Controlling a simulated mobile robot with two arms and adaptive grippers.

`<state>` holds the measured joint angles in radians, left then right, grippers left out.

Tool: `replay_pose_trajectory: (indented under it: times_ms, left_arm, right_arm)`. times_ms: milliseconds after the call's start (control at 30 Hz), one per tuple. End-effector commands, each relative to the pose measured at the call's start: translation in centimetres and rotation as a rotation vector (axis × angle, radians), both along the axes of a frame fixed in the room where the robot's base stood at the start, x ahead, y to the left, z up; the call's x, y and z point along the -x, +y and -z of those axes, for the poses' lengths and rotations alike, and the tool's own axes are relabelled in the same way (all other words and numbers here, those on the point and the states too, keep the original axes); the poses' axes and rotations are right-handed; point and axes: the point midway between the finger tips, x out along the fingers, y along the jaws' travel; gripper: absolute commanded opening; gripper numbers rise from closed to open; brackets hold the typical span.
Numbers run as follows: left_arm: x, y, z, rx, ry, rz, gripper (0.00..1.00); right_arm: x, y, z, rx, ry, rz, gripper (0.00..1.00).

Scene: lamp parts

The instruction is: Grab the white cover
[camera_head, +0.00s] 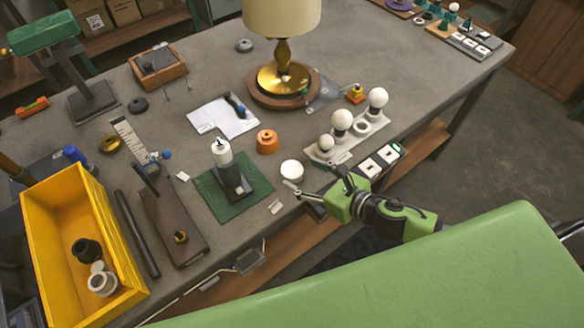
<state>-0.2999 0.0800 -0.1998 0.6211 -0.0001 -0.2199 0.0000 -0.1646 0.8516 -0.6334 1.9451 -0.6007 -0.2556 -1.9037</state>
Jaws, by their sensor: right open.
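A small round white cover (291,170) sits on the grey workbench, right of the green mat. My right gripper (313,178) reaches in from the right with its fingers spread. It is open and empty, just right of and in front of the white cover. One fingertip shows close to the cover's near side; whether it touches cannot be told. Another white piece (220,153) sits on top of a dark upright part (234,182) on the green mat (257,177). My left gripper is not in view.
White bulbs (342,121) stand on a pale holder right of the cover, with white switches (388,153) beside it. An orange cap (267,141) is behind the cover. A brass lamp (283,75) stands farther back. A yellow bin (50,222) is at left.

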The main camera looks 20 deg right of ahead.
Motion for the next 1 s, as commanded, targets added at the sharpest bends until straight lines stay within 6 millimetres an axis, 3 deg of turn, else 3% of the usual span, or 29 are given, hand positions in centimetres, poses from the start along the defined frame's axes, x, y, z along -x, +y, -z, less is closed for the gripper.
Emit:
replay_pose_trajectory:
  times_ms: [500,800,833,967,1000]
  left_arm:
    - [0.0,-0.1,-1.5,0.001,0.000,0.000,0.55]
    - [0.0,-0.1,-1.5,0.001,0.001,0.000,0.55]
    - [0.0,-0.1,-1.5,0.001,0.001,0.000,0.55]
    - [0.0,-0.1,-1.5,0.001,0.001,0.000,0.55]
    - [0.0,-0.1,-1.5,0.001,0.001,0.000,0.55]
  right_arm:
    - [-3.9,2.0,2.3,-0.003,0.001,0.000,0.62]
    - [-4.3,2.1,2.6,-0.001,0.000,-0.002,0.62]
    - [-4.3,2.1,2.6,-0.001,0.000,-0.002,0.59]
    - [-4.3,2.1,2.6,-0.001,0.001,-0.001,0.27]
    - [-4.3,2.1,2.6,-0.001,0.001,-0.001,0.26]
